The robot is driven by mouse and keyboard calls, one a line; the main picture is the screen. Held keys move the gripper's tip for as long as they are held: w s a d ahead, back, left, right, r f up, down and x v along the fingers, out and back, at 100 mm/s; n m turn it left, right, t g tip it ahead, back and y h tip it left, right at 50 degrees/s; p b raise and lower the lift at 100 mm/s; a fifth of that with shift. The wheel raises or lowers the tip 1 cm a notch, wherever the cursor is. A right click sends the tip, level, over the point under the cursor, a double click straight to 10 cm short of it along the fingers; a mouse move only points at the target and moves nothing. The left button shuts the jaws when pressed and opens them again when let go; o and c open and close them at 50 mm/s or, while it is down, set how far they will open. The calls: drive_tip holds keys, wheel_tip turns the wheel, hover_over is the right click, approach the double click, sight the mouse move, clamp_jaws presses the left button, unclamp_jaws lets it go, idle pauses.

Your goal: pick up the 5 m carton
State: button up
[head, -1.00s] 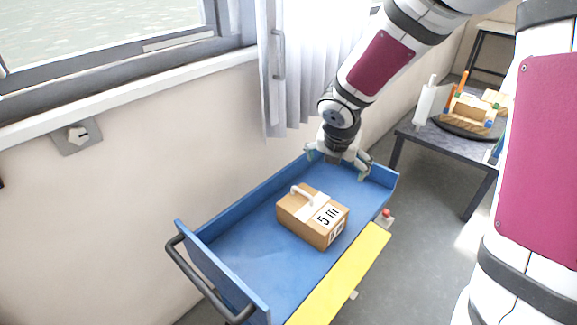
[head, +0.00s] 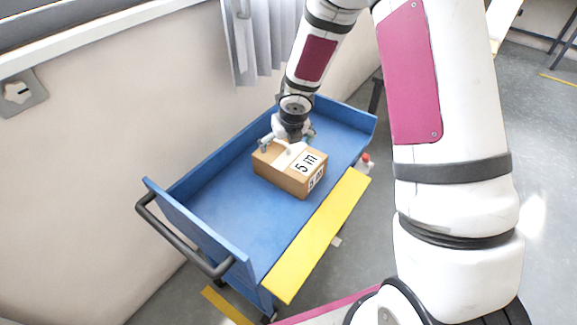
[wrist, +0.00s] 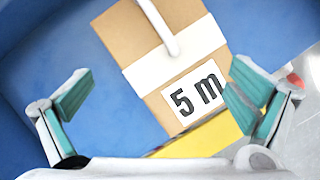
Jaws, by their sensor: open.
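The 5 m carton (head: 290,168) is a brown box with a white band, a white handle on top and "5 m" labels. It lies on the bed of the blue cart. In the head view my gripper (head: 287,141) is over the carton's far part and hides some of its top and handle. In the wrist view the carton (wrist: 133,50) lies ahead of and between the fingers, with the handle near the top edge. My gripper (wrist: 158,103) is open, with its teal-padded fingers wide apart and nothing between them gripped. I cannot tell the exact height gap.
The blue cart (head: 215,205) has raised walls at its back and ends, a black push handle (head: 180,240) at the left and a yellow strip (head: 316,236) along its front edge. The bed left of the carton is clear. A wall and curtain stand behind.

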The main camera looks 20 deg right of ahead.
sight(282, 154)
drive_tip(key=shift+b+x, duration=1.1)
drive_tip(key=shift+x, duration=1.6)
drive_tip(key=shift+w+a+r, duration=0.1)
drive_tip(key=shift+w, duration=0.05)
clamp_jaws()
